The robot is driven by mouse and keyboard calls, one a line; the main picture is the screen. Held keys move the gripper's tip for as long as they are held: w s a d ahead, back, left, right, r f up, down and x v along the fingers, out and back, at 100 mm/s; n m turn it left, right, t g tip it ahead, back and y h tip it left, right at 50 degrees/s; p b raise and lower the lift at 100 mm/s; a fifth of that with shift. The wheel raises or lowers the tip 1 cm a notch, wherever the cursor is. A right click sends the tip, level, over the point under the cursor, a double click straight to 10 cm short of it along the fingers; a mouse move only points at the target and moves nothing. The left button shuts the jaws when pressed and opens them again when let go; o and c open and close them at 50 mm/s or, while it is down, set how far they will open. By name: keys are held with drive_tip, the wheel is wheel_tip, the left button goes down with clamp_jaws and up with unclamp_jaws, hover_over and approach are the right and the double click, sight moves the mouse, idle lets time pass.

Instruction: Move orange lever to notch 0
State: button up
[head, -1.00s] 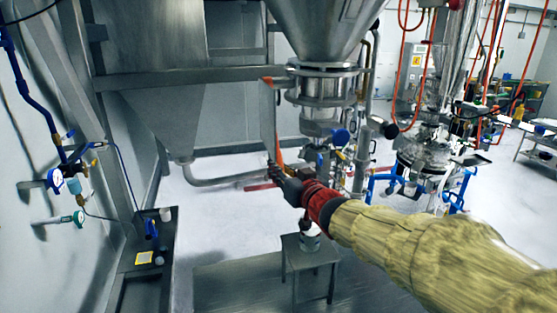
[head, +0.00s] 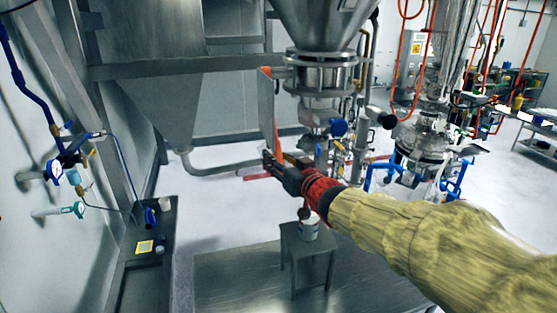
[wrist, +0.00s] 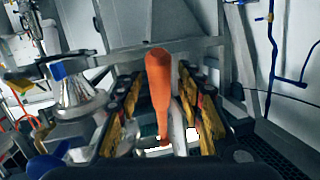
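In the wrist view the orange lever (wrist: 158,85) stands between my two fingers, with a gap on each side. My gripper (head: 267,158) is at the lever's lower end in the head view. The fingers are spread, so my gripper (wrist: 161,78) is open around the lever and not clamped on it. The fingers partly hide the lever's lower end in the head view. No notch marks or numbers can be read.
The steel frame beam (head: 180,76) runs behind the lever. A blue-handled valve (head: 338,128) sits just right of it. Blue pipes and gauges (head: 72,176) line the left wall.

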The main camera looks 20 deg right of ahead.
drive_tip(key=shift+s, duration=0.1)
drive_tip(key=v, duration=1.2)
